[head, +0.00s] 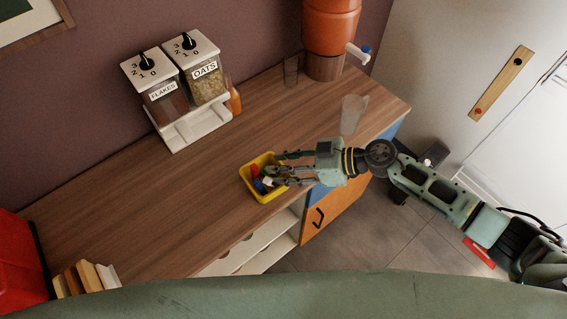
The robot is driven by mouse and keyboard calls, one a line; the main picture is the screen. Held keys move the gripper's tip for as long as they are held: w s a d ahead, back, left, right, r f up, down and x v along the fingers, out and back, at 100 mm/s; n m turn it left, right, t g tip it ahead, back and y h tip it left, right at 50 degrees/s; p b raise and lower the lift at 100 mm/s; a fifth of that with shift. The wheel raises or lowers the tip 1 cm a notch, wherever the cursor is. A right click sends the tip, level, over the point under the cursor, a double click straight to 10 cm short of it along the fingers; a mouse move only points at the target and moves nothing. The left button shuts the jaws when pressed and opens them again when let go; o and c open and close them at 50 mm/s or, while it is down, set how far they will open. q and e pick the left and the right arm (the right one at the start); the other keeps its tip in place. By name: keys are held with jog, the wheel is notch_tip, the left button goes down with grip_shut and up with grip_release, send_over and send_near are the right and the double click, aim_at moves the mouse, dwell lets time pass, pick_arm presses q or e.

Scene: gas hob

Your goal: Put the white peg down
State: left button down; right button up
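A small yellow bin (263,195) stands near the front edge of the wooden counter. It holds several small coloured pieces, red and blue among them. A small white piece (267,182), which may be the white peg, shows at the bin beside my fingertips. My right gripper (275,170) reaches in from the right, its fingers over the bin. The fingers look spaced apart, but I cannot tell whether they hold the white piece. The fingers and bin wall hide part of the contents. My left gripper is not in view.
Two cereal dispensers (188,133) stand at the back of the counter (140,210). A clear jug (352,114) and an orange drink dispenser (331,30) stand at the right. A red box (18,262) is at the left. The counter left of the bin is clear.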

jog(key=r+b+v, duration=0.1)
jog(key=b+v, duration=0.2)
jog(key=v, duration=0.9)
jog(key=shift+r, duration=0.1)
